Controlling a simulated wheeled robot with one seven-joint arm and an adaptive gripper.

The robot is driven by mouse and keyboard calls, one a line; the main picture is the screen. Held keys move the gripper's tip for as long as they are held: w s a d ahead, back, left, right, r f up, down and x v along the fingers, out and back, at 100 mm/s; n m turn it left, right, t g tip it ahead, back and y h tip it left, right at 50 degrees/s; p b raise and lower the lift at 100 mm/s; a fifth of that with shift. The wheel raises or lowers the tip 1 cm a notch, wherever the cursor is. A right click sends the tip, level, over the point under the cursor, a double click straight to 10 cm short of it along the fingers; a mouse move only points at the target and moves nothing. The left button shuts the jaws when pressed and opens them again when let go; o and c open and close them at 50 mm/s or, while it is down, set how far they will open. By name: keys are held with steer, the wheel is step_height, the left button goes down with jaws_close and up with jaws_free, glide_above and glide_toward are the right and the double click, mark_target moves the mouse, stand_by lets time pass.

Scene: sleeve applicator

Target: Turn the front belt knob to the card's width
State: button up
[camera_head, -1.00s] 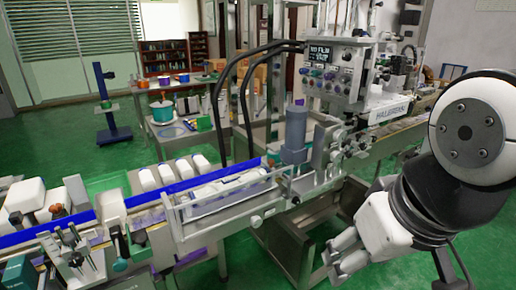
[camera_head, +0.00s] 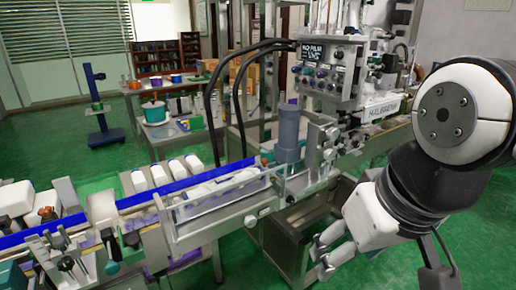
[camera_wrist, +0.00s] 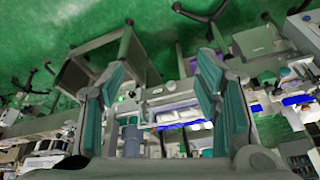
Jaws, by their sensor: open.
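A pale round knob (camera_head: 250,219) sits on the front side of the conveyor rail (camera_head: 215,214), below the clear-walled trough. I cannot tell for sure that it is the front belt knob, and its setting is too small to read. I cannot make out a card with a width. My gripper (camera_head: 321,257) is at the lower right, in front of the machine's frame, apart from the knob and to its right. In the wrist view my gripper (camera_wrist: 160,100) shows two teal-padded fingers spread wide, with nothing held between them and the conveyor beyond.
White bottles (camera_head: 158,174) stand behind the blue belt edge (camera_head: 150,198). A grey cylinder (camera_head: 289,134) rises beside the trough, near the control panel (camera_head: 330,72). An open metal frame (camera_head: 290,235) stands below the machine, near my gripper. Green floor is clear at the front.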

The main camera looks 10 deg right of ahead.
steer(key=w+d+f+m+t+y+b, duration=0.15)
steer(key=w+f+y+b, duration=0.3)
steer(key=w+b, duration=0.6)
steer(key=w+d+f+t+y+b, duration=0.1)
steer(key=w+d+f+y+b, duration=0.3)
steer(key=w, duration=1.1)
steer(key=m+t+h+b, duration=0.2)
steer(key=m+t+b, duration=0.1)
steer(key=t+b, duration=0.9)
glide_toward(332, 156)
steer(key=shift+n+g, duration=0.25)
steer(key=shift+g, duration=0.7)
steer(key=x, duration=0.3)
steer(key=r+b+x, duration=0.1)
steer(key=x, duration=0.2)
steer(key=b+x, duration=0.1)
steer(key=x, duration=0.2)
steer(key=shift+w+d+r, duration=0.2)
steer(key=shift+r, duration=0.2)
steer(key=shift+c, duration=0.6)
steer(key=c, duration=1.1)
